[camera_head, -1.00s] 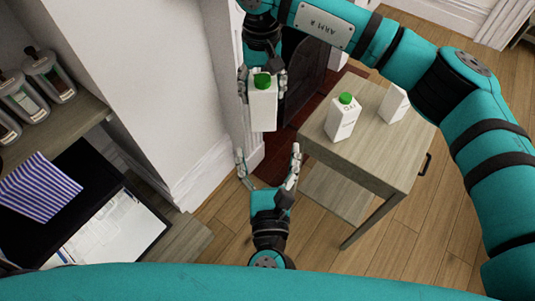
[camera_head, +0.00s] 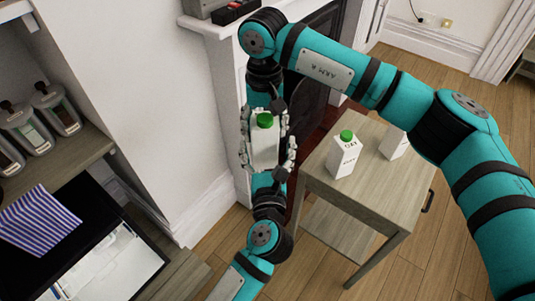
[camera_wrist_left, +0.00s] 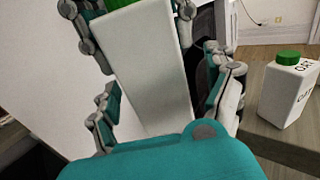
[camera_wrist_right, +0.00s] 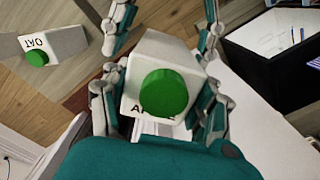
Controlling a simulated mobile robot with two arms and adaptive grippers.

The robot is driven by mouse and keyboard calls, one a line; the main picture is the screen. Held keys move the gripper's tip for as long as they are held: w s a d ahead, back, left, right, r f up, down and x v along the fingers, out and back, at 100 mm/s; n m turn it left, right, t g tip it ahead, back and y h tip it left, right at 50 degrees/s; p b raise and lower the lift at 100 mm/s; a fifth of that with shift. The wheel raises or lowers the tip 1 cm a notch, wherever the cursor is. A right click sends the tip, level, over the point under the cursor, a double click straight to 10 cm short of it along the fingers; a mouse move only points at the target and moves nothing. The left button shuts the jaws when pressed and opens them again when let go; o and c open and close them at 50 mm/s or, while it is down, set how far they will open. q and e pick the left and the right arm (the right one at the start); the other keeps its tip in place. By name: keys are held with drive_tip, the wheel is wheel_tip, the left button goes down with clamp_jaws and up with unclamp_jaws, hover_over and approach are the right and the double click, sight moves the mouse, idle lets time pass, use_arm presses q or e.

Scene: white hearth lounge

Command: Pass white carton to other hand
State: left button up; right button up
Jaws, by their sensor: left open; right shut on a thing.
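The white carton (camera_head: 265,148) with a green cap is upright in the air in the head view, between my two grippers. My right gripper (camera_head: 266,124) comes from above and is shut on the carton's upper part. My left gripper (camera_head: 267,160) is below, open, with its fingers on either side of the carton's lower part. In the left wrist view the carton (camera_wrist_left: 150,65) stands between the left fingers; I cannot tell whether they touch it. In the right wrist view its green cap (camera_wrist_right: 163,93) faces the camera between the fingers.
A wooden side table (camera_head: 375,192) at right bears another green-capped carton (camera_head: 343,158) and a further white carton (camera_head: 393,143). At left, a shelf holds several bottles (camera_head: 55,108), above a dark box with a striped cloth (camera_head: 38,222). A white fireplace surround stands behind.

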drive_tip(key=shift+r, duration=0.1)
use_arm(q)
drive_tip(key=shift+d, duration=0.1)
drive_tip(key=c, duration=1.6)
use_arm(e)
drive_tip(key=shift+a, duration=0.1)
use_arm(q)
drive_tip(key=shift+r, duration=0.1)
drive_tip(key=shift+c, duration=0.7)
use_arm(e)
drive_tip(key=o, duration=1.8)
drive_tip(key=shift+c, duration=0.2)
